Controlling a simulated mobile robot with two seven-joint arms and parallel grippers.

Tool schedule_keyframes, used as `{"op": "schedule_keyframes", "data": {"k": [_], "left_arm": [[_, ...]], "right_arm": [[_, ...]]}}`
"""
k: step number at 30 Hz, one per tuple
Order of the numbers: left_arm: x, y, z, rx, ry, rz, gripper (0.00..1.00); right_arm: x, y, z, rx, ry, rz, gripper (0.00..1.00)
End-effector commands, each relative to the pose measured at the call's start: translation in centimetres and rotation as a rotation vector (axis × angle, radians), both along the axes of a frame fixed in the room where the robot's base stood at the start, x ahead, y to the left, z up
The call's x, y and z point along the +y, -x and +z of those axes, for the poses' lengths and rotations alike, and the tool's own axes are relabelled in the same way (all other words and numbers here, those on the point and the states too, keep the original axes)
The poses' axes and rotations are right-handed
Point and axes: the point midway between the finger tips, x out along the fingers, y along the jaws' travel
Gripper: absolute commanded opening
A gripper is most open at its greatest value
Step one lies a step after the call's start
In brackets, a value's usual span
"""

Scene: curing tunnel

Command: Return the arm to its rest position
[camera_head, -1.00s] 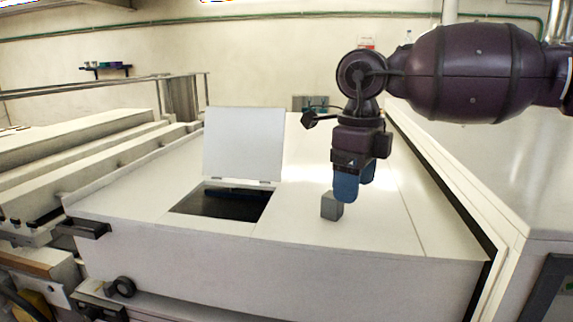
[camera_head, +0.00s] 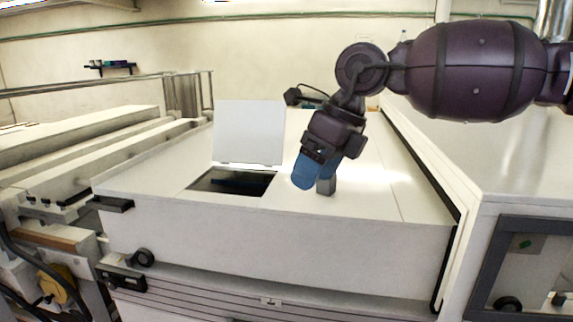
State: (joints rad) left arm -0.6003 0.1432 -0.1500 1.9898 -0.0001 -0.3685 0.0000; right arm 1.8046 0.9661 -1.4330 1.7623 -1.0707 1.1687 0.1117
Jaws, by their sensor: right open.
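My right arm (camera_head: 470,70) comes in from the right, over the white machine top. My right gripper (camera_head: 312,178) points down and to the left with its blue fingers. It is open, and nothing shows between the fingers. My left gripper is not in view.
A raised white lid (camera_head: 248,133) stands behind a dark rectangular opening (camera_head: 232,182) left of the gripper. White rails and machine parts (camera_head: 80,165) lie at the left. A dark-framed panel (camera_head: 525,265) is at the lower right. The top right of the block is clear.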

Motion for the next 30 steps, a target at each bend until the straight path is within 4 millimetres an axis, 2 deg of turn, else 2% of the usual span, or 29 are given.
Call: {"op": "schedule_keyframes", "data": {"k": [4,9,12,15,18,22,26,30], "left_arm": [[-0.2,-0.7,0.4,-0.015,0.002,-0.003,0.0],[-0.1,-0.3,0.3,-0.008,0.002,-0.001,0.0],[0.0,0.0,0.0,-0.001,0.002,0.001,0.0],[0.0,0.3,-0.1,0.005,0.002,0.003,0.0],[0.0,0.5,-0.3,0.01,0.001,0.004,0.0],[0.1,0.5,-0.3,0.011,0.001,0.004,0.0],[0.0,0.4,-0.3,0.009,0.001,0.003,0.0],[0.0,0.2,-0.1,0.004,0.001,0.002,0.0]], "right_arm": [[5.0,1.7,3.7,-0.008,-0.25,0.035,0.73],[10.3,3.8,6.5,0.072,-0.566,0.045,0.73],[12.7,4.8,7.7,0.165,-0.768,0.016,0.73],[14.0,5.1,8.5,0.27,-0.95,-0.041,0.73],[14.5,4.8,8.8,0.378,-1.111,-0.12,0.73],[14.2,3.6,8.6,0.519,-1.291,-0.247,0.73],[13.0,1.9,7.7,0.649,-1.443,-0.392,0.73],[11.0,-0.2,5.8,0.786,-1.578,-0.564,0.73]]}}
